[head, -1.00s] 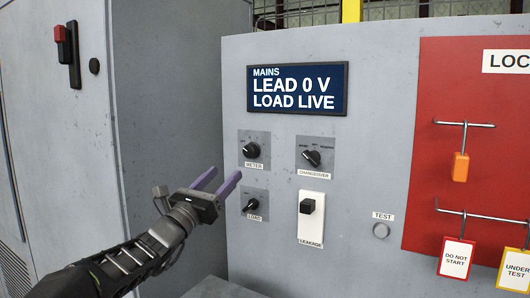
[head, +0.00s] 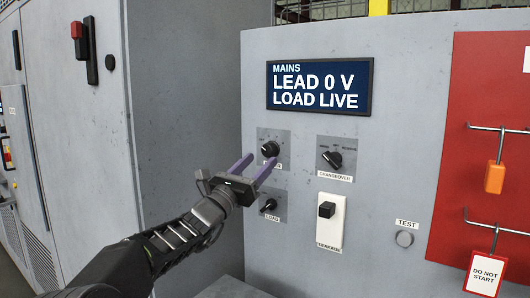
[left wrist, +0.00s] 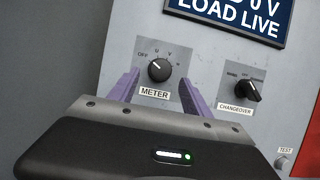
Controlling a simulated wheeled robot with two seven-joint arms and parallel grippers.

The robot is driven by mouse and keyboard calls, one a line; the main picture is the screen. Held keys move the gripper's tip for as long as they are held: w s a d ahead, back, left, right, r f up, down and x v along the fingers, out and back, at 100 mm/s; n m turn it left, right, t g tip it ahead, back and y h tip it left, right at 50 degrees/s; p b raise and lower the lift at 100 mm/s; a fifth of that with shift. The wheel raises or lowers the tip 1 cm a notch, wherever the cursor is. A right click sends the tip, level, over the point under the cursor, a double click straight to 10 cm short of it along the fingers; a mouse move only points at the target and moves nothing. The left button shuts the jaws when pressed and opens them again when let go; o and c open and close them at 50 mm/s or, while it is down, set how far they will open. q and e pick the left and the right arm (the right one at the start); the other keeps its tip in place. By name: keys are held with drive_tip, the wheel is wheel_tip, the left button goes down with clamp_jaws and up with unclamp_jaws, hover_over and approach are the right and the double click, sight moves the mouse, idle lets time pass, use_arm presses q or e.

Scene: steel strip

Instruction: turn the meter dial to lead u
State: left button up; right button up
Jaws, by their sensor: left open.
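The meter dial (head: 270,149) is a round black knob on a grey plate, upper left of the control panel's knobs. In the left wrist view the meter dial (left wrist: 159,70) shows marks OFF, U, V and another at right; its white pointer line aims to the upper left, near OFF. My left gripper (head: 249,165) is open, its purple fingers pointing at the panel just in front of the dial. In the left wrist view the fingers (left wrist: 160,88) stand either side of the dial; whether they touch it I cannot tell. My right gripper is not in view.
The display (head: 319,87) reads LEAD 0 V, LOAD LIVE. Close by are the changeover knob (head: 332,159), the load knob (head: 268,206) and a black leakage switch (head: 326,210). A red lockout board (head: 470,120) with hanging tags is at right.

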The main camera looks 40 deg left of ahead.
sight(266, 154)
use_arm(q)
drive_tip(key=shift+p+x, duration=0.5)
drive_tip(key=shift+x, duration=1.35)
clamp_jaws()
